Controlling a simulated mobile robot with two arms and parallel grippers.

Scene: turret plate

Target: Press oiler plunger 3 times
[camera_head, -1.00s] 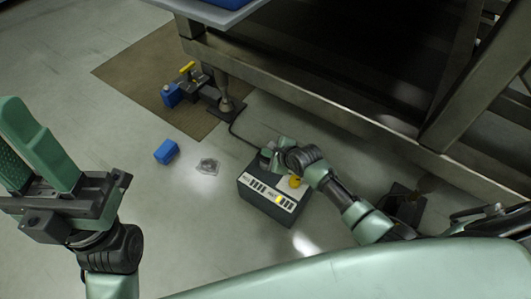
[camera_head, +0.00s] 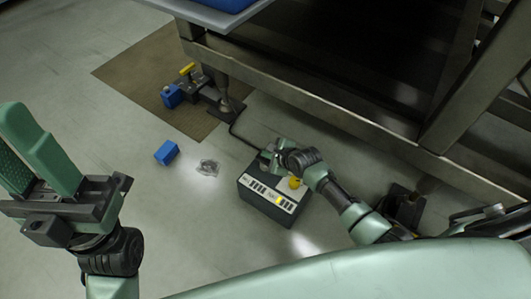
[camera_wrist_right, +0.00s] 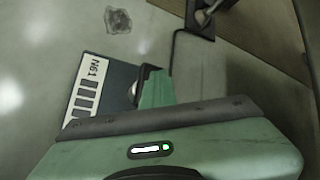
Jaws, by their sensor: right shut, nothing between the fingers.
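A dark box (camera_head: 266,210) stands on the floor, with a light label strip and black slots on its front edge, a small yellow mark and a round yellow knob (camera_head: 295,183) on top. I take it to be the oiler; no plunger is clearly distinguishable. My right gripper (camera_head: 270,153) is shut and empty over the box's far edge, and its arm hides part of the top. In the right wrist view the shut fingers (camera_wrist_right: 156,88) overlap the box (camera_wrist_right: 104,92); contact cannot be told. My left gripper (camera_head: 38,150) is open and empty, raised at the left.
A blue block (camera_head: 166,153) and a small grey clump (camera_head: 207,168) lie on the floor left of the box. A brown mat (camera_head: 140,75) holds a blue and black device with a yellow lever (camera_head: 187,69). A metal frame (camera_head: 300,98) rises behind.

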